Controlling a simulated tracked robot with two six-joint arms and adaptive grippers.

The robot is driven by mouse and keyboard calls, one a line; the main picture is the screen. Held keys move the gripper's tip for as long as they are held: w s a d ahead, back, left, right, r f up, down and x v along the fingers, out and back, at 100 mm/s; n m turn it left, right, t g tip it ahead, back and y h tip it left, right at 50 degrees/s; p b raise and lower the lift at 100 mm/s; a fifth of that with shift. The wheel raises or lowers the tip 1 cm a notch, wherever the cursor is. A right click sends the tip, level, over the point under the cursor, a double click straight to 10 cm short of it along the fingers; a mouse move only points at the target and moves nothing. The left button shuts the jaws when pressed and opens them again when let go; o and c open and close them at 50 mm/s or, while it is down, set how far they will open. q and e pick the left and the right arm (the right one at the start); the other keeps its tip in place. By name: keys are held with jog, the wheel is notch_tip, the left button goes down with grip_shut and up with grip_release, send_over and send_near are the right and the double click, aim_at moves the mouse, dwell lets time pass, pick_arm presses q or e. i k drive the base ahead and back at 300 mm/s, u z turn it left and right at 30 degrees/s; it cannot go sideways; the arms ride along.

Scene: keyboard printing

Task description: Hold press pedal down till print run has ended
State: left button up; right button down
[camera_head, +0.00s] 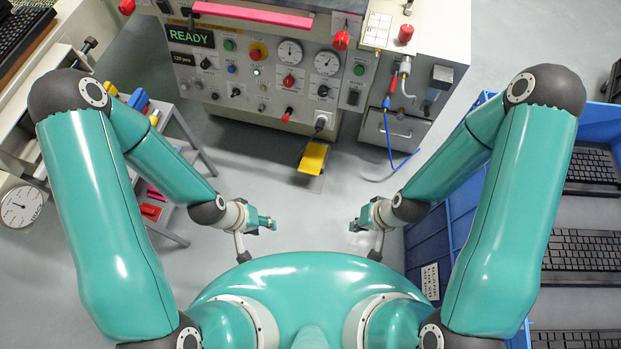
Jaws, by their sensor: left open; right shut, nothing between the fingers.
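The yellow press pedal (313,158) sits low at the front of the press, near the floor. Nothing touches it. The press (270,75) has a front panel with gauges, buttons and a display (190,37) that reads READY. My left gripper (268,224) is open and empty, to the lower left of the pedal. My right gripper (358,225) is shut and empty, to the lower right of the pedal. Both grippers are apart from the pedal.
A blue crate (421,242) with several black keyboards (590,165) stands at the right. A grey step rack (185,150) with coloured items stands at the left. A blue hose (389,140) hangs right of the pedal. Grey floor around the pedal is clear.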

aim_at(312, 162)
jog(key=z, duration=0.15)
jog(key=k, duration=0.15)
jog(key=z, duration=0.3)
jog(key=i, duration=0.8)
jog(key=u, duration=1.55)
